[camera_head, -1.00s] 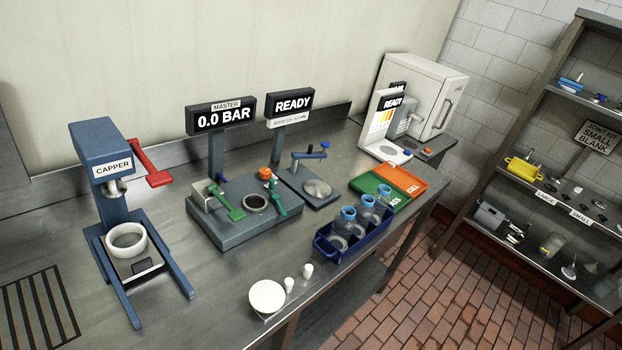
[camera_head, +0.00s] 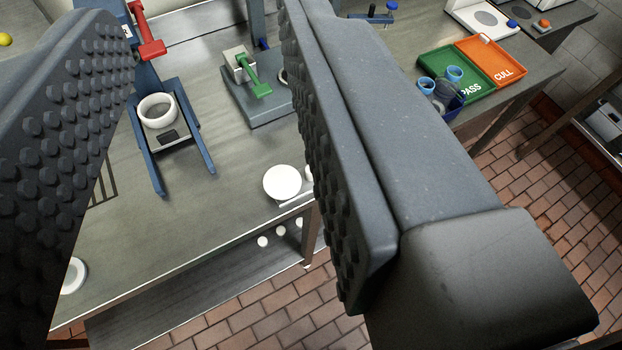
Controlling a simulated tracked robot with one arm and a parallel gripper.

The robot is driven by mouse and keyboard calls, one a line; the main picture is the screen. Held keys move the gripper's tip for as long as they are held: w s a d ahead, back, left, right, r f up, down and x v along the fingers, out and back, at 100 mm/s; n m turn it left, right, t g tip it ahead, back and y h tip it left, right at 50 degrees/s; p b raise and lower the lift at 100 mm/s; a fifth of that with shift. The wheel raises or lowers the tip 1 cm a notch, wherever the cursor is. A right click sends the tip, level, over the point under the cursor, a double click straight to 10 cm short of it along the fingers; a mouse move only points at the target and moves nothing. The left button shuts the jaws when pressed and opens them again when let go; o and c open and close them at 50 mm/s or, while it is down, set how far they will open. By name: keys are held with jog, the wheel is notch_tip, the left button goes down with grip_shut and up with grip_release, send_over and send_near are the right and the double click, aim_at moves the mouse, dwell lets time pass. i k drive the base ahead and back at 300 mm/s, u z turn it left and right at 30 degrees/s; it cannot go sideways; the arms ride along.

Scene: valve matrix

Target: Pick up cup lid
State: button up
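A flat white round disc (camera_head: 282,183), which looks like the cup lid, lies near the front edge of the steel bench. My gripper (camera_head: 200,40) is open and empty, its two ribbed dark fingers wide apart at the left and right of the picture. The disc shows between the fingers, close beside the right finger, and is apart from both. The right finger hides part of the bench just right of the disc.
The blue capper (camera_head: 172,140) holds a white ring (camera_head: 158,110). A grey fixture has a green lever (camera_head: 256,85). Green PASS (camera_head: 455,62) and orange CULL (camera_head: 500,62) trays lie at the right. Small white pieces (camera_head: 281,230) rest on the lower shelf.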

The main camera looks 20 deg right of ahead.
aim_at(281, 181)
jog(key=z, duration=1)
jog(key=k, duration=1.2)
jog(key=u, duration=1)
jog(key=i, duration=1)
jog(key=z, duration=0.05)
